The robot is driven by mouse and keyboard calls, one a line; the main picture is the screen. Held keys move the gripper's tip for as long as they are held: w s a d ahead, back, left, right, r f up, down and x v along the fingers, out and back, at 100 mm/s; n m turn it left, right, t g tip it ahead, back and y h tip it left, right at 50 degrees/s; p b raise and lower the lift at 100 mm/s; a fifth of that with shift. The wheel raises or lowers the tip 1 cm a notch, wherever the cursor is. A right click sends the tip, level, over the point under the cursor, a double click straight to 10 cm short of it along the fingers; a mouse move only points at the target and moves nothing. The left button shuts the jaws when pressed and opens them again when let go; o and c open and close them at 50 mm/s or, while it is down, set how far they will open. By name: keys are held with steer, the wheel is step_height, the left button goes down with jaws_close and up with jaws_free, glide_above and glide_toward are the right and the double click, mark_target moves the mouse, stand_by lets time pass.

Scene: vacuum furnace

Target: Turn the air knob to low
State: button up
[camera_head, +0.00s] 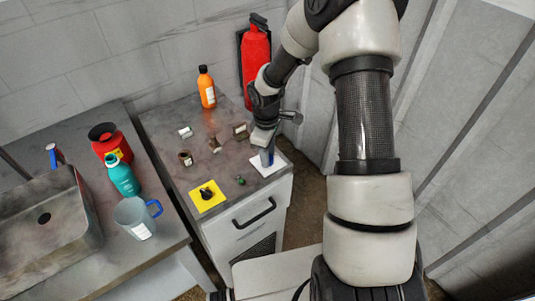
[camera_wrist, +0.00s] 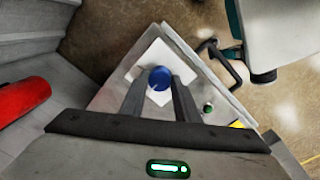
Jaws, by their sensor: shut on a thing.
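A blue knob (camera_head: 267,159) stands on a white square plate (camera_head: 263,173) at the right front corner of the grey cabinet top. In the wrist view the round top of the blue knob (camera_wrist: 160,78) shows between my two fingers, with the white plate (camera_wrist: 153,57) beyond it. My gripper (camera_head: 265,148) points down over the plate and is shut on the blue knob. The gripper also shows in the wrist view (camera_wrist: 158,84). A black knob (camera_head: 207,193) sits on a yellow plate (camera_head: 197,204) at the left front. I cannot read any markings on either plate.
A small green button (camera_head: 240,180) lies between the plates. Several small jars stand behind, with an orange bottle (camera_head: 207,88) at the back. A red extinguisher (camera_head: 256,60) hangs on the wall. A sink counter with a jug (camera_head: 135,217) is at left.

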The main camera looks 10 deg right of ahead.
stand_by(0.3)
steer(key=o, duration=1)
steer(key=shift+o, duration=0.2)
step_height(320, 180, up, 18)
steer(key=shift+s+a+f, duration=0.25)
steer(key=shift+s, duration=0.15)
steer(key=s+r+m+t, duration=0.2)
steer(key=s+r+m, duration=0.3)
steer(key=s+r, duration=0.3)
steer(key=s+r+m+t, duration=0.3)
steer(key=s+r+m, duration=0.3)
steer(key=s, duration=0.9)
steer(key=shift+d+r, duration=0.45)
steer(key=shift+r, duration=0.45)
